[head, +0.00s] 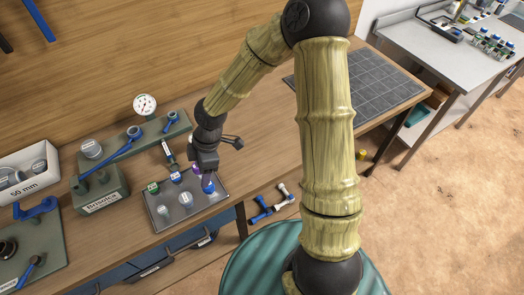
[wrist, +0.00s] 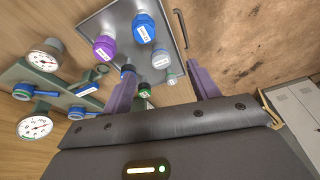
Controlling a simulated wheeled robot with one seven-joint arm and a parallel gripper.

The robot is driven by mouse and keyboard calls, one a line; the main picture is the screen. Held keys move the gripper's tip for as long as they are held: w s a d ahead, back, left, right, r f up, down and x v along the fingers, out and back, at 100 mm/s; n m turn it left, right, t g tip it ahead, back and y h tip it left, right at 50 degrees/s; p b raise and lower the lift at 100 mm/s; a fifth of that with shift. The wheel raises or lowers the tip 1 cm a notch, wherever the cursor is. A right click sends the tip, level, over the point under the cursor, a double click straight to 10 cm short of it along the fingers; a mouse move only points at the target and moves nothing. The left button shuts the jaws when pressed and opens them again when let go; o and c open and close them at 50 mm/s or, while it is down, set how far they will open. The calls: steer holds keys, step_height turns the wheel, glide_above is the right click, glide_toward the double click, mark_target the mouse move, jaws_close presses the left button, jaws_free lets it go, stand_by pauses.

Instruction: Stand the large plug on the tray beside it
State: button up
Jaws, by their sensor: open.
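The metal tray (head: 219,181) lies on the bench below my gripper (head: 205,163). It bears several capped plugs: a blue one (head: 208,184), a purple one (head: 196,168), a smaller blue one (head: 176,178), a green one (head: 153,187) and grey ones (head: 185,200). I cannot tell for sure which plug the task means. The wrist view shows my gripper (wrist: 163,88) with its purple fingers apart, the tray (wrist: 92,24) beyond, and the blue (wrist: 143,28) and purple (wrist: 104,46) plugs.
A green panel with a gauge (head: 145,105) and blue-handled valves stands behind the tray. A white box (head: 27,172) marked 50 mm holds grey parts at the left. A dark grid mat (head: 385,85) lies on the bench at the right. Pipe fittings (head: 270,205) show below the bench edge.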

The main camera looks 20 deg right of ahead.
steer(key=s+d+r+m+t+h, duration=0.1)
steer(key=s+d+r+m, duration=0.3)
steer(key=d+m, duration=0.5)
steer(key=s+d+r+m+t+h, duration=0.2)
steer(key=s+d+r+m, duration=0.1)
steer(key=d+r+m, duration=0.4)
steer(key=d+m, duration=0.1)
steer(key=m, duration=0.1)
steer(key=shift+s+d+m, duration=0.3)
steer(key=shift+s+d, duration=0.05)
steer(key=shift+d, duration=0.05)
steer(key=shift+r, duration=0.1)
